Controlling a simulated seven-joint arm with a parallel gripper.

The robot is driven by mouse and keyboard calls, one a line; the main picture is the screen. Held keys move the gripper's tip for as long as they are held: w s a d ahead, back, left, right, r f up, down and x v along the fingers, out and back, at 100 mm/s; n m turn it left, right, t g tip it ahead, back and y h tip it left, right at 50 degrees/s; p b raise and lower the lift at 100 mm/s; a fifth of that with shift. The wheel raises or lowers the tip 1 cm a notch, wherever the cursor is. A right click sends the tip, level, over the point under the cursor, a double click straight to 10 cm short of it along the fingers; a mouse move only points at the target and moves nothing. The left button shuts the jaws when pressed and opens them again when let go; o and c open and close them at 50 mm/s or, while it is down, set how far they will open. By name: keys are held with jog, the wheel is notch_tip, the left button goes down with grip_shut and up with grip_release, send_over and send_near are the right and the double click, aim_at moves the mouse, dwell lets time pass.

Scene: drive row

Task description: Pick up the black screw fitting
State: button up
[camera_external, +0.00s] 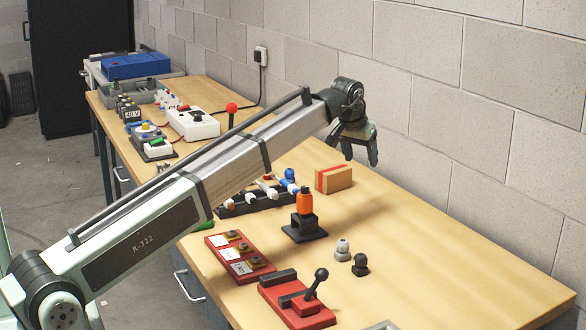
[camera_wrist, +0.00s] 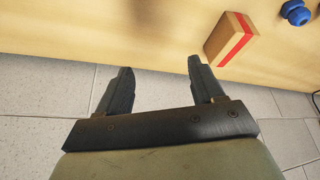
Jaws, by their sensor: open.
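The black screw fitting (camera_external: 361,264) stands on the wooden table in the external view, right beside a grey-white fitting (camera_external: 342,250) of similar shape. My gripper (camera_external: 360,160) is raised above the far side of the table near the wall, well away from the black fitting. In the wrist view, its two fingers (camera_wrist: 160,64) are spread apart with nothing between them. The black fitting does not show in the wrist view.
A cardboard box with a red stripe (camera_external: 334,179) lies below my gripper. An orange-topped piece on a black stand (camera_external: 304,213), a red lever block (camera_external: 297,303) and a red tray (camera_external: 240,257) stand left of the fittings. The table right of them is clear.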

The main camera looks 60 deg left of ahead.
jog(key=d+r+m, duration=0.1)
jog(key=d+m, duration=0.1)
jog(key=d, duration=1.3)
jog(key=m+g+h, duration=0.2)
jog(key=m+g, duration=0.2)
jog(key=m, duration=1.6)
send_over(361, 254)
jog(key=f, duration=0.2)
jog(key=shift+s+d+f, duration=0.1)
jog(key=shift+f, duration=6.55)
jog(key=c, duration=1.2)
